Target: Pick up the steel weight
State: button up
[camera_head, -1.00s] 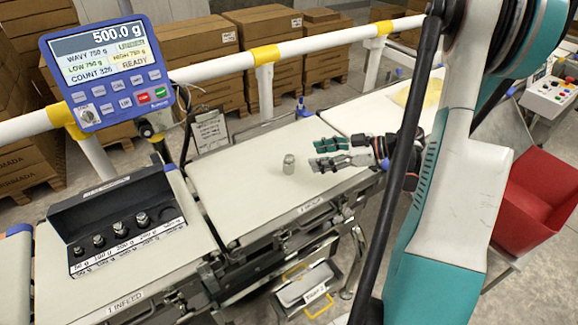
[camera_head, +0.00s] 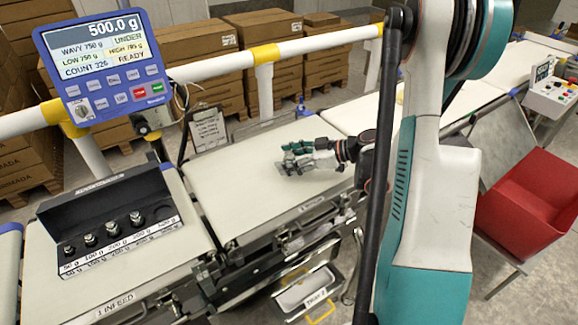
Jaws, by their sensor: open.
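The steel weight stood alone on the pale checkweigher belt (camera_head: 245,205); now I cannot make it out clearly, as my gripper covers that spot. My gripper (camera_head: 285,160) reaches in from the right, low over the belt, with its teal and grey fingers spread open around or right beside where the weight was. I cannot tell whether the fingers touch it. The blue display (camera_head: 103,68) reads 500.0 g, UNDER and READY.
A dark rack (camera_head: 112,215) with several smaller weights stands on the infeed belt at left. A white rail (camera_head: 220,67) runs behind the belt, with cartons (camera_head: 190,60) beyond. A red bin (camera_head: 520,200) and a control box (camera_head: 553,97) are at right.

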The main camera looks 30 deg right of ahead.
grip_shut()
jog(key=shift+r, duration=0.1)
